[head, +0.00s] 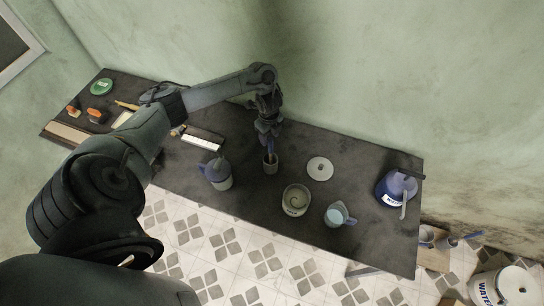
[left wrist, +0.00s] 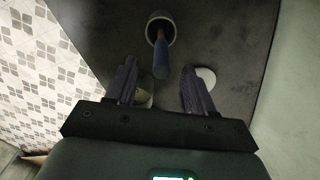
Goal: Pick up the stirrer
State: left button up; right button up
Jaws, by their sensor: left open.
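The fingers are open, one on each side, with visible space around the handle. The stirrer's lower end is hidden in the cup. My right gripper is not in view.
A blue-and-white jug (head: 218,174) stands left of the cup. A white round lid (head: 320,169), a bowl (head: 296,200) and a light-blue pitcher (head: 337,215) are to the right. A blue kettle (head: 397,187) stands at the far right. A white-topped box (head: 203,138) lies behind left.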

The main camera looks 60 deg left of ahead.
aim_at(270, 144)
pick_arm(q)
jog(key=shift+w+d+f, duration=0.1)
jog(key=shift+w+f, duration=0.05)
jog(key=shift+f, duration=2.7)
jog(key=shift+c, duration=0.3)
grip_shut()
